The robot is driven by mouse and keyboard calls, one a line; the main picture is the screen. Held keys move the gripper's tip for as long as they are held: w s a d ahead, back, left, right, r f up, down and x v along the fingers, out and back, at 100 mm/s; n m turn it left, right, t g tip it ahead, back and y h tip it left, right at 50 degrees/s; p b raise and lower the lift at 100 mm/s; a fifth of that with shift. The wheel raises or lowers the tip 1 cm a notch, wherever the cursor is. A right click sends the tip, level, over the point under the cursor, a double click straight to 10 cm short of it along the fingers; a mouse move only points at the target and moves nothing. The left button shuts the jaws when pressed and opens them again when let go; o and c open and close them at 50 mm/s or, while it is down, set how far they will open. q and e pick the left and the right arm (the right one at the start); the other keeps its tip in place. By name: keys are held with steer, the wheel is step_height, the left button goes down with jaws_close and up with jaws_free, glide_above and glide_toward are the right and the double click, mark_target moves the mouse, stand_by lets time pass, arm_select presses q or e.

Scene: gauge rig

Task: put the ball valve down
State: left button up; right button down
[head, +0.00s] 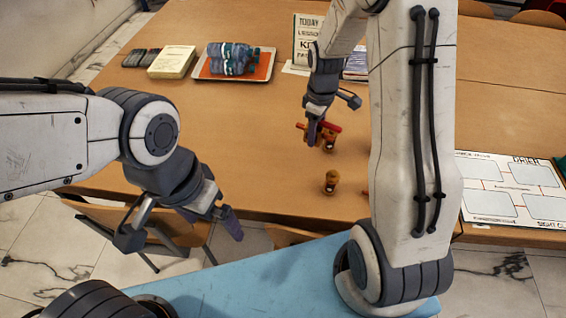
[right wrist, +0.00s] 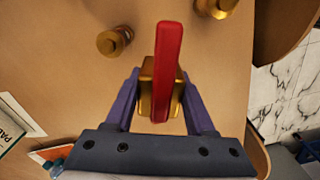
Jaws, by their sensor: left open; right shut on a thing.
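The ball valve has a brass body (right wrist: 147,70) and a long red lever (right wrist: 167,70). In the right wrist view it sits between the two purple fingers of my right gripper (right wrist: 159,85), which is shut on it. In the head view the valve's red lever (head: 325,127) shows at my right gripper (head: 314,132), over the table (head: 270,180). I cannot tell whether the valve touches the table. My left gripper (head: 212,220) is open and empty, in front of the table's near edge.
A brass fitting (head: 331,181) stands near the valve. In the right wrist view, one brass fitting (right wrist: 115,40) is at upper left and another brass piece (right wrist: 215,6) at the top edge. Bottles on an orange tray (head: 202,73) lie farther back. Table left of the valve is clear.

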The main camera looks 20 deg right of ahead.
steer(key=w+d+r+n, duration=0.1)
steer(key=w+d+n, duration=0.1)
steer(key=d+n, duration=0.15)
steer(key=n+p, duration=0.1)
glide_above(282, 164)
step_height(282, 164, down, 7)
steer(key=shift+w+r, duration=0.1)
steer(key=shift+r, duration=0.1)
step_height(282, 164, down, 4)
steer(key=shift+r+p, duration=0.1)
steer(key=shift+p, duration=0.25)
steer(key=shift+f, duration=0.2)
steer(key=shift+f, duration=0.15)
steer(key=shift+c, duration=1.2)
jaws_free()
